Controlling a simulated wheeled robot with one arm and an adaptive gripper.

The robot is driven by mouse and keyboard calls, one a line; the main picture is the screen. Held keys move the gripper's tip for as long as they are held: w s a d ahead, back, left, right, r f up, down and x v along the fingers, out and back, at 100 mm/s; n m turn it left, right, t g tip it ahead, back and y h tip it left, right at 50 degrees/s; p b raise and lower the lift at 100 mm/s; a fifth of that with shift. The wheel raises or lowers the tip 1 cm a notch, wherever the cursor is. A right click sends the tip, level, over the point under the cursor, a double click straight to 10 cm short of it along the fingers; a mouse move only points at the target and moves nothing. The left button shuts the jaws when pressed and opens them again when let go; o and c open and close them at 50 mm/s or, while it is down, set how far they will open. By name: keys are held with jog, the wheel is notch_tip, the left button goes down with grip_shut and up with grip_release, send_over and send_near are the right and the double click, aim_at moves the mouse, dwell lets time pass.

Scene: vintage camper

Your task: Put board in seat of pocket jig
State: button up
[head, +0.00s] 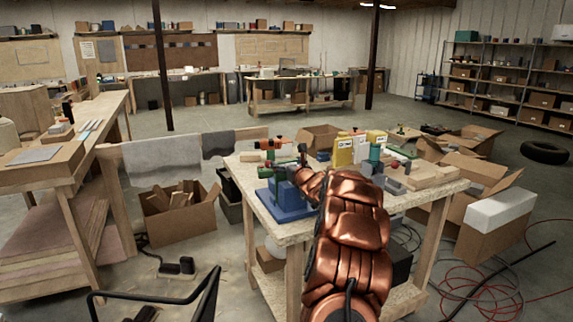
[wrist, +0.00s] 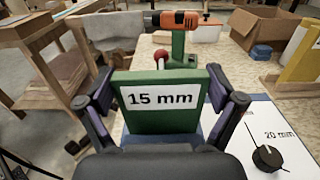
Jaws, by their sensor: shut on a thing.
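My gripper (wrist: 160,105) has its fingers at both sides of a green board (wrist: 160,118) labelled "15 mm" and is shut on it. The board is upright. Beyond it stand a green post (wrist: 178,46) and a red knob (wrist: 160,56) of the pocket jig, with an orange drill (wrist: 178,19) above. In the head view, the jig has a blue base (head: 284,202) at the table's front left, and my gripper (head: 303,160) is over its right side. I cannot tell whether the board touches the seat; its lower edge is hidden.
A white panel with a black dial (wrist: 267,157) marked "20 mm" is close on the right. Yellow labelled pieces (head: 342,152) and light wooden blocks (head: 432,175) crowd the worktable (head: 252,186). Open cardboard boxes (head: 180,216) and cables (head: 490,292) lie on the floor around it.

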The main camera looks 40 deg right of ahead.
jog(key=o, duration=1.2)
jog(key=shift+o, duration=0.2)
jog(key=shift+r, duration=0.1)
jog(key=b+v, duration=0.3)
jog(key=v, duration=0.9)
jog(key=shift+a, duration=0.1)
